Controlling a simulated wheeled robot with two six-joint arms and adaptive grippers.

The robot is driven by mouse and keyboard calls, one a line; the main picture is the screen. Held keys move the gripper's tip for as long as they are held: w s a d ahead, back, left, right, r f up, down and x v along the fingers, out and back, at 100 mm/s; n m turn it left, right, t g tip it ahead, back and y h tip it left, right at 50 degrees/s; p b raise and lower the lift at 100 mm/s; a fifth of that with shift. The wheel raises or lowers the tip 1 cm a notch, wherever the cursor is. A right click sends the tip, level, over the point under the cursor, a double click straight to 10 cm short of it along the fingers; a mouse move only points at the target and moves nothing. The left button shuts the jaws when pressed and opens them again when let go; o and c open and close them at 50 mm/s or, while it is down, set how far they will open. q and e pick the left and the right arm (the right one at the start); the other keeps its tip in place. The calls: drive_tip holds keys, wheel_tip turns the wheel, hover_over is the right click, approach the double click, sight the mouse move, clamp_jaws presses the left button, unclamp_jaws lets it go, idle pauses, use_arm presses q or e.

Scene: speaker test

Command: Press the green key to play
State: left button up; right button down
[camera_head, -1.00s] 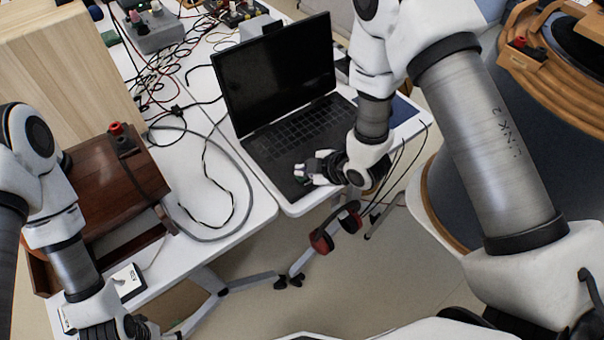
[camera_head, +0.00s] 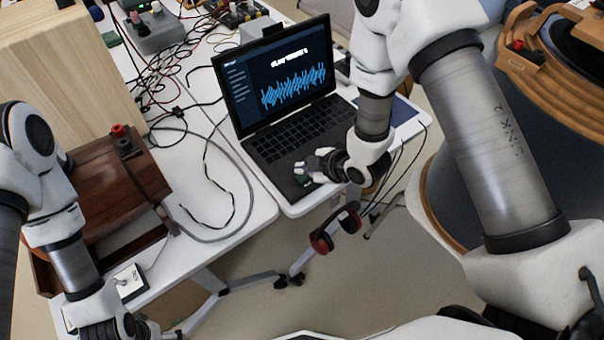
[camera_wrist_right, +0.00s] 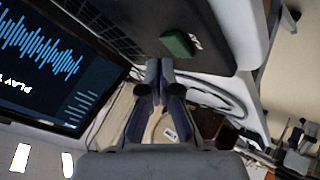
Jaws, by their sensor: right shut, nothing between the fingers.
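The black laptop (camera_head: 285,130) stands open on the white table, its screen (camera_head: 290,75) lit with a blue waveform and white text. The green key (camera_wrist_right: 177,43) is a small green block on the laptop's palm rest in the right wrist view. My right gripper (camera_head: 304,171) is shut and empty over the palm rest. In the right wrist view its fingertips (camera_wrist_right: 160,70) are just beside the key; I cannot tell whether they touch it. My left gripper (camera_head: 148,328) is at the bottom left, partly cut off, away from the laptop; its jaw state is unclear.
A brown wooden box (camera_head: 120,185) with terminals stands on the left table. Loose cables (camera_head: 165,85) spread behind it and beside the laptop. A red and black headset (camera_head: 335,227) hangs below the table's front edge. A wooden round device (camera_head: 545,70) is at the right.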

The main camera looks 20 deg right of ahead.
sight(304, 178)
wheel_tip(304, 178, up, 6)
drive_tip(key=p, duration=0.4)
idle(1.2)
